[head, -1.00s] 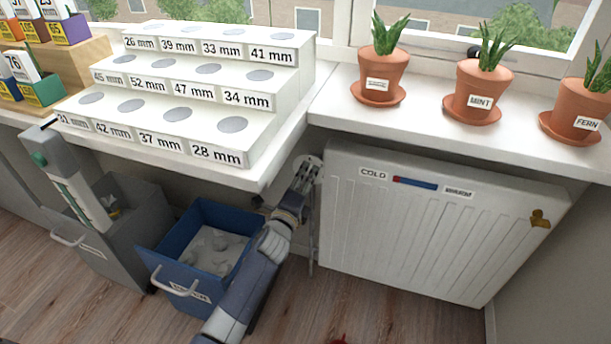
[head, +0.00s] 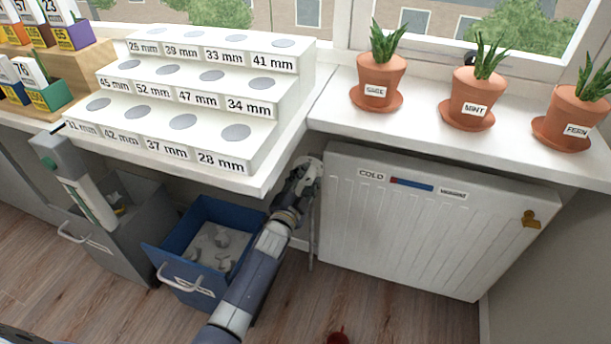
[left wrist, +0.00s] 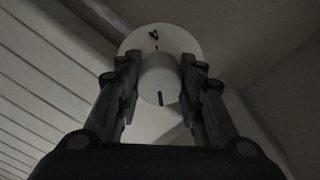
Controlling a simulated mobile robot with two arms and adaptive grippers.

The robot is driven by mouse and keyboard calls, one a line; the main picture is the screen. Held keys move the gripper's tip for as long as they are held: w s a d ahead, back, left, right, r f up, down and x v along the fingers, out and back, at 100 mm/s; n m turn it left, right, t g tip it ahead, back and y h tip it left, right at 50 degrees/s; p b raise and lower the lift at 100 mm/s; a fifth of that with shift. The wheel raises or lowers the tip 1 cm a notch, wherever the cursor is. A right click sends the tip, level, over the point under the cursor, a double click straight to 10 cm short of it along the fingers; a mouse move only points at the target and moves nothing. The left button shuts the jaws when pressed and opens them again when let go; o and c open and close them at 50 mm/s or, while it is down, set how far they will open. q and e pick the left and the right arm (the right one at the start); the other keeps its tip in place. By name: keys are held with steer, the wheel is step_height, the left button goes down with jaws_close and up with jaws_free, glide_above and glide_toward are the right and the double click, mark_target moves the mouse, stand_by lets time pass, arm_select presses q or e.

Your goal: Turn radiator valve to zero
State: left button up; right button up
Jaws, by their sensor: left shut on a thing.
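The white radiator (head: 420,235) stands under the window sill, with a "COLD" to "WARM" strip on its top left. My left gripper (head: 309,172) is at its upper left edge and hides most of the valve in the head view. In the left wrist view the pale round valve knob (left wrist: 158,80) sits between the fingers of my left gripper (left wrist: 157,88), which is shut on it. A white dial disc (left wrist: 180,40) shows behind the knob, with a dark figure near its top that I cannot read surely. A short dark line marks the knob's lower face. My right gripper is out of view.
A white stepped stand (head: 190,95) with millimetre labels overhangs at the left. Below it are an open blue drawer (head: 185,250) and a grey bin (head: 125,215). Potted plants line the sill, including a sage pot (head: 378,80). A brass fitting (head: 531,219) is at the radiator's right.

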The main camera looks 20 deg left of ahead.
arm_select(q)
steer(key=n+p, duration=0.1)
steer(key=n, duration=0.4)
steer(key=shift+p, duration=0.3)
steer(key=shift+f+n+p, duration=0.1)
steer(key=shift+n+p, duration=0.2)
steer(key=shift+n, duration=1.3)
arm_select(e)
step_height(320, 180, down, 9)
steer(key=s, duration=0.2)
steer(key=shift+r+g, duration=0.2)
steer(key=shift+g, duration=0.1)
arm_select(q)
steer(key=o, duration=1.1)
steer(key=s, duration=1.2)
steer(key=shift+a, duration=0.4)
